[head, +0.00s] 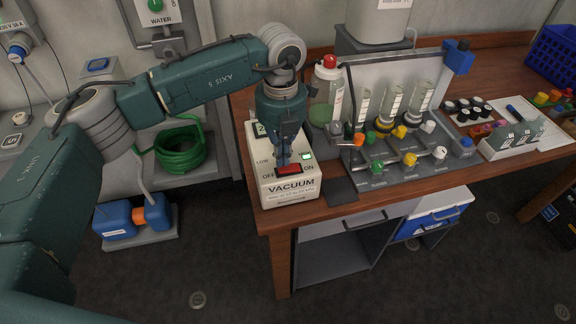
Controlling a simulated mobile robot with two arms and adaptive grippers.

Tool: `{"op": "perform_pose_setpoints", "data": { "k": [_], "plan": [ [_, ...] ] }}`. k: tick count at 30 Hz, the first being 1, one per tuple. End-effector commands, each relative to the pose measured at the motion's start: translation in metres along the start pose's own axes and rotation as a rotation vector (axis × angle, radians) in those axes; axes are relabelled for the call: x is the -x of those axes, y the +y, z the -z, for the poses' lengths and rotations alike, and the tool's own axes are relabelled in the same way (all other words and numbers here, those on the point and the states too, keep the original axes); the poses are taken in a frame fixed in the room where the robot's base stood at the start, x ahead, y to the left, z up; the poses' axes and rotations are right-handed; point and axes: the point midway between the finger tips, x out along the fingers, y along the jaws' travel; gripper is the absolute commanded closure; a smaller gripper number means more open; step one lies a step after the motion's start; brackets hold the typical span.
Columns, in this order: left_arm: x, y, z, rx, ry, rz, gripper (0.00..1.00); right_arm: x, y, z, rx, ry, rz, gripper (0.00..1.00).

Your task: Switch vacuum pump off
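The vacuum pump control box (290,191) is cream-coloured and stands at the front left corner of the wooden bench. Its front is labelled VACUUM. A red rocker switch (289,170) sits between the OFF and ON marks, and a small lamp (306,155) beside it is lit green. My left gripper (283,160) points down over the box, its fingers close together just above or at the switch. I cannot tell whether they touch it. The gripper hides part of the box's top and display. My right gripper is not in view.
A manifold panel (400,150) with coloured knobs and glass cylinders stands right of the box. A red-capped bottle (326,90) is behind it. A dark pad (341,189) lies beside the box. A green hose (181,150) hangs left of the bench (400,196).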

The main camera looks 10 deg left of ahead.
Motion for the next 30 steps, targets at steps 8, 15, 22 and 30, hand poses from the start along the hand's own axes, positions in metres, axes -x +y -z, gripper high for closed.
{"op": "perform_pose_setpoints", "data": {
  "k": [8,15,22,30],
  "plan": [
    [-0.005,0.0,0.0,0.0,0.0,0.0,1.0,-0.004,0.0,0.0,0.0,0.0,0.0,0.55],
    [-0.009,0.0,0.0,0.0,0.0,0.0,1.0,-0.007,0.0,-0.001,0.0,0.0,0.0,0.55],
    [-0.013,0.0,0.0,0.0,0.0,0.0,1.0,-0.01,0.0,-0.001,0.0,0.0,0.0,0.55],
    [-0.017,0.0,0.0,0.0,0.0,0.0,1.0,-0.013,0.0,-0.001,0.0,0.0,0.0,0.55]
  ]
}}
